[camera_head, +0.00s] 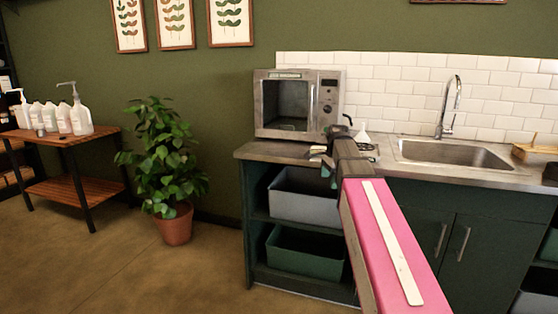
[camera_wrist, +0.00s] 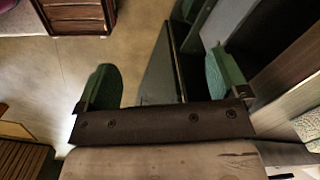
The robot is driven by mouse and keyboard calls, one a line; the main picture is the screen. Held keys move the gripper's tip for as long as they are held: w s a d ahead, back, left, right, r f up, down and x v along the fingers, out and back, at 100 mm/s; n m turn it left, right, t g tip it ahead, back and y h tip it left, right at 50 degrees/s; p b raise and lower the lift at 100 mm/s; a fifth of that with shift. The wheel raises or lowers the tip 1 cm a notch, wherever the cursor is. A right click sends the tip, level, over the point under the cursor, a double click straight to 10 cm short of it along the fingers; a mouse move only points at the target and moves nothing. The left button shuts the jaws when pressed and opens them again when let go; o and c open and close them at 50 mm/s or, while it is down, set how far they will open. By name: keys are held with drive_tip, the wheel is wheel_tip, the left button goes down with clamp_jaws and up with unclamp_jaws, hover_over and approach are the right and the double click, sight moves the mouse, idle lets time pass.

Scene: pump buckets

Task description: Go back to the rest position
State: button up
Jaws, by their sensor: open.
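My gripper (camera_head: 320,160) is at the far end of my pink-topped arm, in front of the counter edge and near the upper shelf of the open cabinet. In the wrist view my gripper (camera_wrist: 163,82) shows its two green fingers spread wide apart with nothing between them. Beyond the fingers are the brown floor (camera_wrist: 60,75) and a grey panel-like surface. The arm hides part of the counter and the right side of the open shelves in the head view.
A grey bin (camera_head: 305,205) and a green bin (camera_head: 303,256) sit on the shelves. Left are a potted plant (camera_head: 173,228) and a wooden table (camera_head: 65,139) with pump bottles. Floor at left front is clear.

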drive_tip(key=s+f+n, duration=0.7)
drive_tip(key=s+f, duration=0.2)
drive_tip(key=f, duration=0.6)
drive_tip(key=s+f+n+h, duration=0.1)
drive_tip(key=s+f+n, duration=0.7)
drive_tip(key=f, duration=0.7)
drive_tip(key=shift+s+a+f, duration=0.2)
drive_tip(key=shift+s+a, duration=0.2)
drive_tip(key=shift+s, duration=0.25)
